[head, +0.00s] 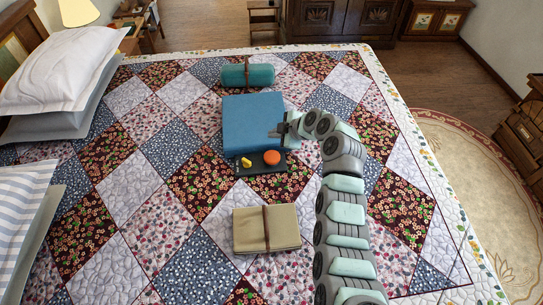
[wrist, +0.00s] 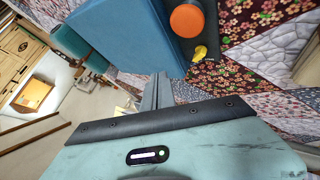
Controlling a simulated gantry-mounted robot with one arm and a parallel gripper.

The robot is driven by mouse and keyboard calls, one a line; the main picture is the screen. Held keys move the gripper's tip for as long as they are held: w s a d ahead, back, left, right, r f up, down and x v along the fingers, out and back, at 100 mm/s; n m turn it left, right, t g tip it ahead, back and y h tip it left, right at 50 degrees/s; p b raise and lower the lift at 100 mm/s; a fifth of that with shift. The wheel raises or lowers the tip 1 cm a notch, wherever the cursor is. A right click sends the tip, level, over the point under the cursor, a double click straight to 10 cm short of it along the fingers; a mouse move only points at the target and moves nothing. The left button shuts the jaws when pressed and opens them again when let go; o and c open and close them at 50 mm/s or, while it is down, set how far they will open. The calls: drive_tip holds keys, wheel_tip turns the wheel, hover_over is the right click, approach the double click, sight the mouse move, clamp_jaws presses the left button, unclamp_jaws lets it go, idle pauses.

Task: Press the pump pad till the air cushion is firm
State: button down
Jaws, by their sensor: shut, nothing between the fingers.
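The blue air cushion (head: 250,115) lies on the quilt in the middle of the bed and looks thick and flat-topped. A dark base (head: 267,170) at its near edge carries the round orange pump pad (head: 271,157) and a small yellow valve (head: 246,162). In the wrist view the orange pad (wrist: 187,20), the yellow valve (wrist: 200,52) and the cushion (wrist: 125,28) show at the top. My gripper (head: 276,133) is shut and empty, at the cushion's right edge, beyond and slightly right of the pad. Its fingers (wrist: 158,90) appear apart from the pad; whether they touch the cushion I cannot tell.
A rolled teal bundle (head: 247,75) with a strap lies behind the cushion. A folded beige blanket (head: 266,229) with a brown strap lies nearer. Pillows (head: 60,75) line the left side. The quilt (head: 130,190) left of the cushion is clear.

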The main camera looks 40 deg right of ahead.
hover_over(271, 155)
drive_tip(key=s, duration=0.2)
wheel_tip(271, 155, down, 6)
drive_tip(key=shift+w+d+r+p, duration=0.1)
drive_tip(key=shift+w+p, duration=0.05)
drive_tip(key=shift+p, duration=0.15)
wheel_tip(271, 155, down, 3)
drive_tip(key=b, duration=0.2)
drive_tip(key=shift+r+b, duration=0.2)
drive_tip(key=shift+b, duration=0.2)
drive_tip(key=shift+f+b, duration=0.25)
drive_tip(key=shift+b, duration=0.15)
drive_tip(key=shift+f+b, duration=0.35)
drive_tip(key=shift+b, duration=0.7)
idle(0.8)
drive_tip(key=shift+f+b, duration=1.05)
drive_tip(key=shift+b, duration=0.3)
idle(0.9)
drive_tip(key=shift+r, duration=0.1)
idle(0.3)
drive_tip(key=shift+r, duration=1.3)
drive_tip(key=shift+r, duration=2.6)
